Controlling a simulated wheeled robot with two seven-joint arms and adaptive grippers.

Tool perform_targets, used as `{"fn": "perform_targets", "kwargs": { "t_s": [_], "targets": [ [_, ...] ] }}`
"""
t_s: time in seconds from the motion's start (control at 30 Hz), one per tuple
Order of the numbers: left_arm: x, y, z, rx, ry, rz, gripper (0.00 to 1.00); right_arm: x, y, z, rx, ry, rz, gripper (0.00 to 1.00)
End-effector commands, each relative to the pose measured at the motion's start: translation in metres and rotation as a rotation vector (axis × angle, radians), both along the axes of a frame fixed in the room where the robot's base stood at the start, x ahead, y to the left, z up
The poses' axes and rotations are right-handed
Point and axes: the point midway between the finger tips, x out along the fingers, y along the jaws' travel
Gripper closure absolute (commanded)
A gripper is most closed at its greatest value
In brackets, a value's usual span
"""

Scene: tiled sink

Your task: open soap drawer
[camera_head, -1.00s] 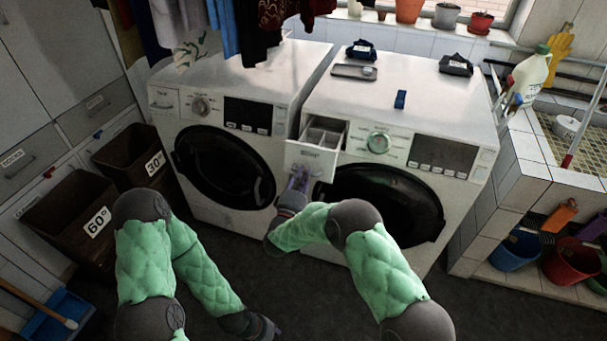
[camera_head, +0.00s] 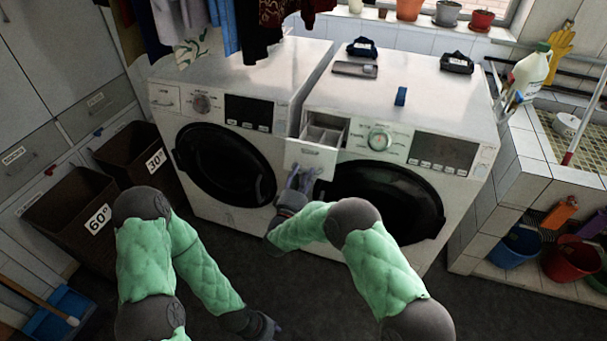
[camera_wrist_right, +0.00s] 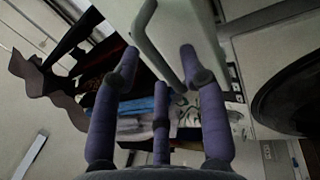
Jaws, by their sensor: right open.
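The soap drawer (camera_head: 311,157) is pulled out of the upper left of the right washing machine (camera_head: 408,120). Its compartments show from above. My right gripper (camera_head: 305,176) is just in front of and below the drawer front, with its fingers spread. In the right wrist view, the open fingers (camera_wrist_right: 159,68) are near the pale drawer front (camera_wrist_right: 196,28) and its bar-like handle (camera_wrist_right: 143,22). They do not close on it; I cannot tell whether they touch it. My left gripper (camera_head: 264,327) hangs low over the floor, away from the machines; its finger state is unclear.
The left washing machine (camera_head: 222,135) stands beside the right one. Round black doors lie below the drawer level. Brown laundry bins (camera_head: 70,204) stand at the left, and clothes (camera_head: 230,25) hang above. The tiled sink (camera_head: 580,135) is at the right.

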Motion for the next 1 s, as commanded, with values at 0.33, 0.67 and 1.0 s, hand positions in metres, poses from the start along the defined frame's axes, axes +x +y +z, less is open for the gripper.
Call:
{"fn": "perform_targets", "kwargs": {
  "t_s": [0.33, 0.67, 1.0],
  "targets": [
    [0.000, 0.000, 0.000, 0.000, 0.000, 0.000, 0.60, -0.058, 0.020, -0.015, -0.003, 0.003, 0.005, 0.57],
    [0.000, 0.000, 0.000, 0.000, 0.000, 0.000, 0.60, -0.100, 0.033, -0.026, -0.001, 0.001, 0.003, 0.57],
    [0.000, 0.000, 0.000, 0.000, 0.000, 0.000, 0.60, -0.106, 0.035, -0.027, -0.001, 0.001, 0.002, 0.57]
  ]
}}
